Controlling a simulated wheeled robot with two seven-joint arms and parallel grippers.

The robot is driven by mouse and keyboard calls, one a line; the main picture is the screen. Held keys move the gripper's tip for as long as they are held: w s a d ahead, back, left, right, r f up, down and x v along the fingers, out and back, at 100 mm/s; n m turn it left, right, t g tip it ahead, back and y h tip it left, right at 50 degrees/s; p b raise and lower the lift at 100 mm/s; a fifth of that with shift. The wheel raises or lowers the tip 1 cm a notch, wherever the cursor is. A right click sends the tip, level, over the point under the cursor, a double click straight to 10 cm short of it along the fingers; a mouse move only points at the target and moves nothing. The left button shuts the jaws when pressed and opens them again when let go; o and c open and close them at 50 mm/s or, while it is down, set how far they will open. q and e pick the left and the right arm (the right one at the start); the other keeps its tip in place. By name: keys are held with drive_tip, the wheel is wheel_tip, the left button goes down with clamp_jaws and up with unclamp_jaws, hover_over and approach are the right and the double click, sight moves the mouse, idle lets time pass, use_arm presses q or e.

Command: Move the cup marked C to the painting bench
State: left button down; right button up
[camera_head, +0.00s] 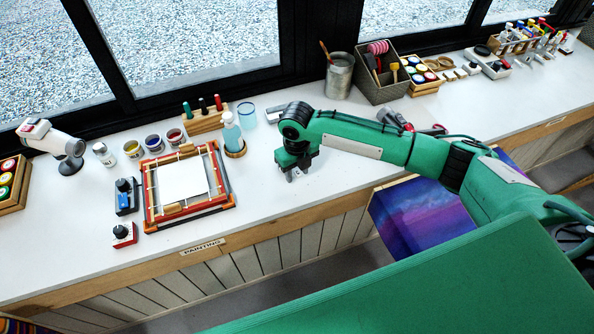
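The white painting bench (262,187) runs along the window, with a small label (203,246) on its front edge reading roughly "PAINTING". My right gripper (294,174) points down low over a bare part of this bench, right of the framed white sheet. Its fingers are small and dark, and I cannot tell whether they are open or shut. No cup with a readable C shows. Three small colour pots (154,143) stand at the back left, and a clear bluish cup (246,114) stands behind the bottle; no letter is readable on them. My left gripper is not in view.
A metal can (339,75) and dark basket (378,82) stand behind. Bare bench lies around the gripper. A purple-blue painted panel (415,215) is below the edge.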

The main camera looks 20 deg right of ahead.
wheel_tip(320, 180, up, 13)
drive_tip(key=b, duration=0.2)
drive_tip(key=shift+r+b, duration=0.15)
drive_tip(key=shift+b, duration=0.2)
